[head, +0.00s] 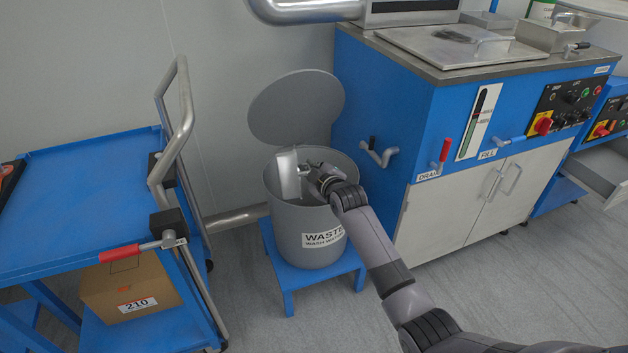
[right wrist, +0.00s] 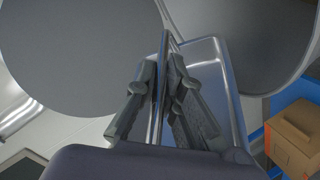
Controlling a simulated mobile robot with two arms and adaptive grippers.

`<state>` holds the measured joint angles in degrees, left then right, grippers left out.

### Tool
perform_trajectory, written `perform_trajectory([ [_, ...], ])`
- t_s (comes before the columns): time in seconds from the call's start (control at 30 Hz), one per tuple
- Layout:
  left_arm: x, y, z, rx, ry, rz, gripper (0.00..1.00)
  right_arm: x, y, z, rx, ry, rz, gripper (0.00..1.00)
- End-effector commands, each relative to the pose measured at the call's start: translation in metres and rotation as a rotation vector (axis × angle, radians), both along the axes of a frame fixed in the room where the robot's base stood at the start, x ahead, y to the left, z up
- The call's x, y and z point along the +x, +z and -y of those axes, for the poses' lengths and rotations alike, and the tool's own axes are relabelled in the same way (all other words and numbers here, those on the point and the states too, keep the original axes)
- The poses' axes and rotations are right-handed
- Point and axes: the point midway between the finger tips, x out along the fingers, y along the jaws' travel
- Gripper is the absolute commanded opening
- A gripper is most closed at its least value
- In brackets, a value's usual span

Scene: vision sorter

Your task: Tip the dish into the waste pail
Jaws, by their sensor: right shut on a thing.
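The dish (head: 288,174) is a small silver metal pan, tilted steeply on its side over the mouth of the waste pail. The waste pail (head: 283,226) is a grey round bin with a "WASTE" label and its round lid (head: 296,108) raised behind it. My right gripper (head: 309,178) is shut on the dish at the pail's opening. In the right wrist view its fingers (right wrist: 163,95) pinch the wall of the dish (right wrist: 207,62). The pail's bottom and any contents are hidden in the head view. My left gripper is not in view.
The pail stands on a low blue stool (head: 318,276). A blue trolley (head: 85,205) with a metal handrail stands left, a cardboard box (head: 128,288) on its lower shelf. The blue cabinet (head: 385,112) with protruding valve handles stands close on the right. The floor in front is partly clear.

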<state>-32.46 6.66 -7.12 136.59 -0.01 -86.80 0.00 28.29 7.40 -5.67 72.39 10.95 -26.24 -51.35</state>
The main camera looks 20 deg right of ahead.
Motion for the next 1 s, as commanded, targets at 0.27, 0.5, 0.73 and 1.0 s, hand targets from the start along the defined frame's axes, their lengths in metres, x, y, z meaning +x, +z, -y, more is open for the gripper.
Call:
perform_trajectory([
  [0.27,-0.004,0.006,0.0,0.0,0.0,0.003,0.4,0.0,-0.003,0.001,0.034,-0.001,0.008,0.0],
  [0.5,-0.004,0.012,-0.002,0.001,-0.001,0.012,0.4,0.0,-0.006,0.002,0.061,-0.003,0.015,0.0],
  [0.73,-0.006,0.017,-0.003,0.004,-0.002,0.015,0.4,-0.001,-0.008,0.004,0.087,-0.003,0.021,0.0],
  [1.0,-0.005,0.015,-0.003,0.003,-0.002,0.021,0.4,-0.001,-0.011,0.005,0.119,-0.005,0.029,0.0],
])
